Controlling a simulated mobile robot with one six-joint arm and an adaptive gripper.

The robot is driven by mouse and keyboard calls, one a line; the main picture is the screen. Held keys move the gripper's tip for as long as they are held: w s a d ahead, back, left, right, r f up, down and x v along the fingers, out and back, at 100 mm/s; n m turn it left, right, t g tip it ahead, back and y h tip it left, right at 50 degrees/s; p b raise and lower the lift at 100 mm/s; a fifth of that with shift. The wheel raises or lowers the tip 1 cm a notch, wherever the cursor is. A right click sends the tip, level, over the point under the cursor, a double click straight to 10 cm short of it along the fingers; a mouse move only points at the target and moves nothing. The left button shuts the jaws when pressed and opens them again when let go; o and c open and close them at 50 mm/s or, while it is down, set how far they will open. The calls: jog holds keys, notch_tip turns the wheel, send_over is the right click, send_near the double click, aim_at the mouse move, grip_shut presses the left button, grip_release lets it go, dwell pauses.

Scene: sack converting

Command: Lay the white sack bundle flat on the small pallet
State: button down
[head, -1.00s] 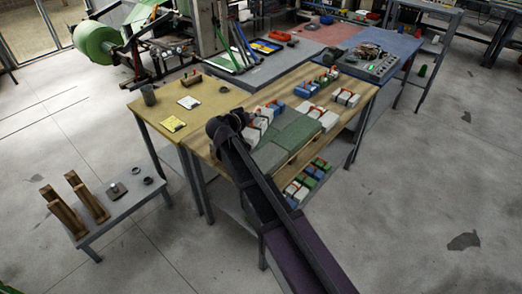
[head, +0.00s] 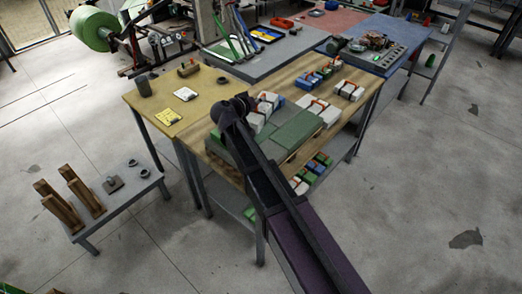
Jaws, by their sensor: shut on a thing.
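My arm reaches over the wooden table (head: 215,146), and my gripper (head: 238,112) is at its far end, above the table's left middle. The fingers are largely hidden behind my dark wrist. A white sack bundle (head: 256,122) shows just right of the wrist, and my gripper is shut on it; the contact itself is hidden. Whether the bundle touches the stacks cannot be told.
A yellow-topped table (head: 150,107) adjoins on the left. A low grey bench (head: 130,195) holds wooden stands (head: 82,190). Floor is clear on the right.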

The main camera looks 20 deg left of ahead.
jog(key=shift+a, duration=0.15)
jog(key=shift+w+d+f+b, duration=0.15)
jog(key=shift+d+f+b, duration=0.1)
jog(key=shift+f+b, duration=0.15)
jog(key=w+d+f+m+g+h+b, duration=0.2)
jog(key=w+d+f+m+h+b, duration=0.1)
jog(key=w+d+f+b, duration=0.6)
jog(key=d+f+h+b, duration=0.1)
jog(key=d+f+b, duration=0.1)
jog(key=d, duration=0.2)
jog(key=shift+w+f+m+b, duration=0.15)
jog(key=shift+f+m+b, duration=0.15)
jog(key=shift+f+b, duration=0.05)
jog(key=shift+a, duration=0.1)
jog(key=s+a+f+b, duration=0.1)
jog(key=s+a, duration=0.8)
jog(key=a, duration=0.2)
jog(key=shift+s+f, duration=0.15)
jog(key=shift+s, duration=0.2)
jog(key=shift+a, duration=0.1)
